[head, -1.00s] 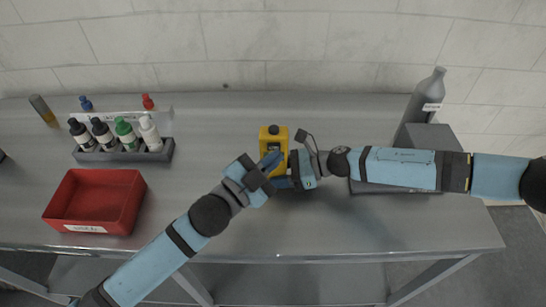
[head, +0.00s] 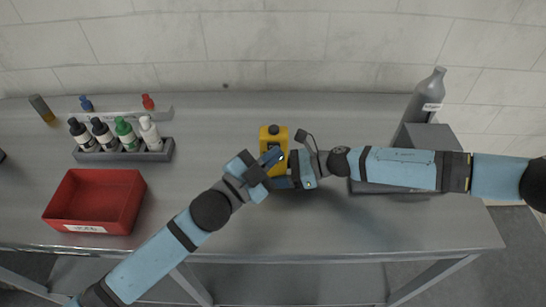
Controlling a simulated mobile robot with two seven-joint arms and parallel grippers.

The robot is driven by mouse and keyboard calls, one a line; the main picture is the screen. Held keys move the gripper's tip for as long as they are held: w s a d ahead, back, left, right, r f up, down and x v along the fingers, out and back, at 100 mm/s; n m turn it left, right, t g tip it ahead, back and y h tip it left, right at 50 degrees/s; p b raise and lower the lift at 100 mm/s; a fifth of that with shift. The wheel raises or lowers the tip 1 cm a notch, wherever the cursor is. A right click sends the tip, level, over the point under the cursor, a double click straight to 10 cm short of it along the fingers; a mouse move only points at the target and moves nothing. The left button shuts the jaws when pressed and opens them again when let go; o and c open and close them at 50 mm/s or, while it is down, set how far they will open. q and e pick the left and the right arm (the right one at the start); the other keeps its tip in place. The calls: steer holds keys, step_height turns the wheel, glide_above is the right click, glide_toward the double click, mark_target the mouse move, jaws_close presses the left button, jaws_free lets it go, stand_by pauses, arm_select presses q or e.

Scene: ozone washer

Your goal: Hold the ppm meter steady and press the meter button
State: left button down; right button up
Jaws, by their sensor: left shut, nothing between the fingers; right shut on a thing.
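The yellow ppm meter (head: 274,134) stands upright near the middle of the table, with a dark knob on its top. My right gripper (head: 287,174) comes in from the right and is shut on the meter's lower part. My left gripper (head: 272,157) is shut and empty, its fingertips at the front face of the meter. The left gripper covers much of that face, so the meter button is hidden. I cannot tell whether the fingertips touch the button.
A red bin (head: 96,198) lies at the front left. Behind it a grey rack (head: 126,153) holds several dropper bottles. A grey bottle (head: 422,104) and a grey box (head: 431,138) stand at the right, behind my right arm. The table's front middle is clear.

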arm_select(q)
steer(key=shift+s, duration=0.55)
steer(key=s, duration=0.6)
stand_by(0.4)
arm_select(e)
steer(key=o, duration=0.8)
